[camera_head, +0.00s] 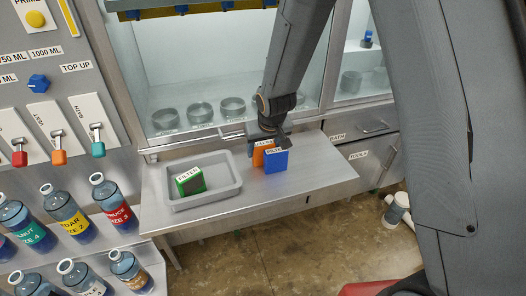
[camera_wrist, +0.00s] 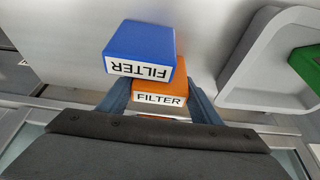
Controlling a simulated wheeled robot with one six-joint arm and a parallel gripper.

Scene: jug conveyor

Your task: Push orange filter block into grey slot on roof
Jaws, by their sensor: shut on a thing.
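The orange filter block (camera_head: 258,158) is on the steel shelf, partly hidden behind the blue filter block (camera_head: 275,161). In the wrist view the orange block (camera_wrist: 165,84) sits between the two fingers of my gripper (camera_wrist: 160,92), its white FILTER label facing the camera. My gripper (camera_head: 266,139) is shut on it from the back side of the shelf. The blue block (camera_wrist: 142,48) stands right in front of it, close or touching; I cannot tell which. I cannot make out a grey slot on a roof in either view.
A grey tray (camera_head: 232,187) with a green filter block (camera_head: 190,181) lies left of the blocks. The shelf (camera_head: 325,174) is clear to the right. Behind is a cabinet with several round metal rings. Bottles and levers line the left.

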